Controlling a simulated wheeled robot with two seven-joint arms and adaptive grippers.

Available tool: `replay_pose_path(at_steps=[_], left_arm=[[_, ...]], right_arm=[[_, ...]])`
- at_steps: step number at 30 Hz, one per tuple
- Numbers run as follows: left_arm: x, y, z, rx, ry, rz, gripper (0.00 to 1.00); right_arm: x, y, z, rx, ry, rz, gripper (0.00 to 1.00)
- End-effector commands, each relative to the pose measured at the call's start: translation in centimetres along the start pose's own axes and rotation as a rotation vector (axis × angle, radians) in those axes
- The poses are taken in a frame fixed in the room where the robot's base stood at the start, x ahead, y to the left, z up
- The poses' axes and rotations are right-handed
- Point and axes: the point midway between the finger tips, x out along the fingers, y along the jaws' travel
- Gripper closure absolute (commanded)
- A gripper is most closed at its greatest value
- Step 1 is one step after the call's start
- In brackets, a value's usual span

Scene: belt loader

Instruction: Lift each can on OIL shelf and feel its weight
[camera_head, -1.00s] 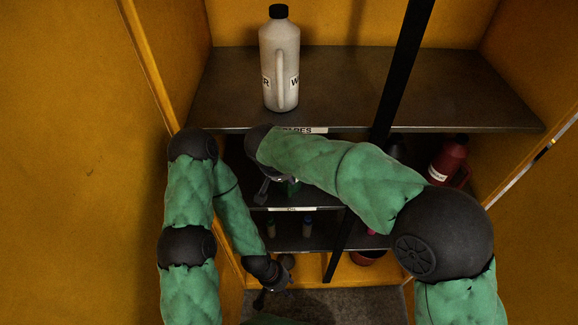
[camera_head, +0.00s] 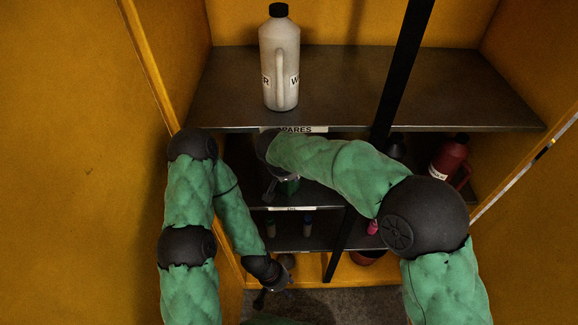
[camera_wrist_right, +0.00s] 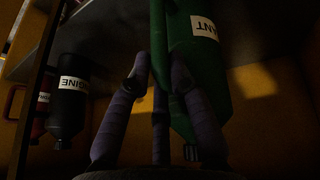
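A green can (camera_head: 290,187) stands at the left of the shelf with the OIL label (camera_head: 291,209), partly hidden by my right arm. In the right wrist view the green can (camera_wrist_right: 181,62) is close, behind and beside the fingers of my right gripper (camera_wrist_right: 160,72). I cannot tell if they grip it. A black can (camera_head: 397,147) labelled ENGINE and a red can (camera_head: 449,160) are further right; the black can (camera_wrist_right: 70,98) also shows in the wrist view. My left gripper (camera_head: 270,297) is low, in front of the cabinet, its fingers unclear.
A white WATER jug (camera_head: 280,65) stands on the upper SPARES shelf (camera_head: 345,85). A dark post (camera_head: 400,75) runs past the shelf fronts. Small bottles (camera_head: 307,227) stand on the shelf below. Yellow cabinet walls close in both sides.

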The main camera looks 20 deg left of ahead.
Motion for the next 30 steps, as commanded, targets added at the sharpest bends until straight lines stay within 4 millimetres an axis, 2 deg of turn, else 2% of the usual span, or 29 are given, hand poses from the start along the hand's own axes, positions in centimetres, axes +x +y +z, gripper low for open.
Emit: replay_pose_path(at_steps=[17,27,30], left_arm=[[0.0,0.0,0.0,0.0,0.0,0.0,0.6],[-0.4,0.1,0.0,0.0,0.0,0.0,0.6],[-0.2,0.1,0.0,0.0,0.0,0.0,0.6]], right_arm=[[-0.6,0.1,-0.3,0.001,0.005,-0.002,1.0],[-3.7,0.7,-1.7,0.002,0.009,-0.003,1.0],[-3.9,0.7,-0.6,0.0,0.007,-0.002,1.0]])
